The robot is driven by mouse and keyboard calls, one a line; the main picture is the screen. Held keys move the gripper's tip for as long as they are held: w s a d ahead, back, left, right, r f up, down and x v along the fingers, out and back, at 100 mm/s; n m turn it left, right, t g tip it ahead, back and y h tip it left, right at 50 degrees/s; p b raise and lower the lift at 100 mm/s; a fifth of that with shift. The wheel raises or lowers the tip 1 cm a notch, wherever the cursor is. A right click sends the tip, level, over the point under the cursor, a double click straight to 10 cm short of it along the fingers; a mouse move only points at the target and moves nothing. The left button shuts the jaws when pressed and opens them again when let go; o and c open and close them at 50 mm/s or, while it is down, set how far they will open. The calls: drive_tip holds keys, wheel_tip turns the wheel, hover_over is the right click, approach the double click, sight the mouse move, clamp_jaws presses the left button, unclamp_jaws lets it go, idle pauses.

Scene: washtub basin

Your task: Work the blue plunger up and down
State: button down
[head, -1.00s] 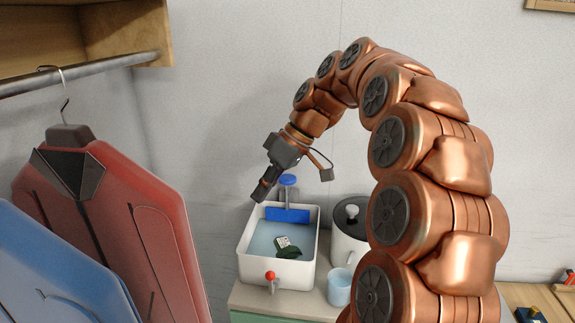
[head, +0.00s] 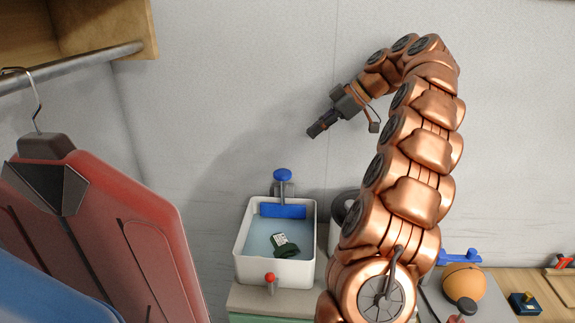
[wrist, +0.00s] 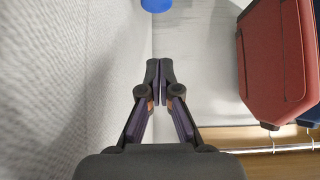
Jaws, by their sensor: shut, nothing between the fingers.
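The blue plunger has a round blue knob (head: 283,175) on a thin grey rod, with a blue plate (head: 282,210) at the back of a white washtub basin (head: 246,250). The knob also shows at the top edge of the wrist view (wrist: 156,5). My gripper (head: 311,132) is above and a little to the right of the knob, apart from it and pointing down-left. In the wrist view the fingers (wrist: 160,80) are closed together with nothing between them. The basin holds bluish water and a dark green item with a white label (head: 281,240).
A red tap (head: 270,277) is on the basin's front. A red garment (head: 130,230) and a blue one (head: 50,290) hang from a rail at left. A pot (head: 345,205) stands right of the basin, partly hidden by my arm. An orange ball (head: 463,283) lies further right.

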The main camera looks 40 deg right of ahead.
drive_tip(key=shift+f, duration=0.1)
drive_tip(key=b, duration=0.2)
hover_over(288, 179)
drive_tip(key=shift+w+d+f, duration=0.15)
drive_tip(key=shift+f, duration=0.95)
drive_tip(key=shift+w+d+f, duration=0.1)
drive_tip(key=shift+w+f, duration=0.05)
drive_tip(key=shift+f, duration=1)
drive_tip(key=shift+w+d+f, duration=0.15)
drive_tip(key=shift+f, duration=0.95)
drive_tip(key=shift+w+f+p, duration=0.1)
drive_tip(key=shift+f+p, duration=0.55)
drive_tip(key=shift+f, duration=1.45)
wheel_tip(288, 179, down, 5)
drive_tip(key=b, duration=0.7)
drive_tip(key=shift+r, duration=0.1)
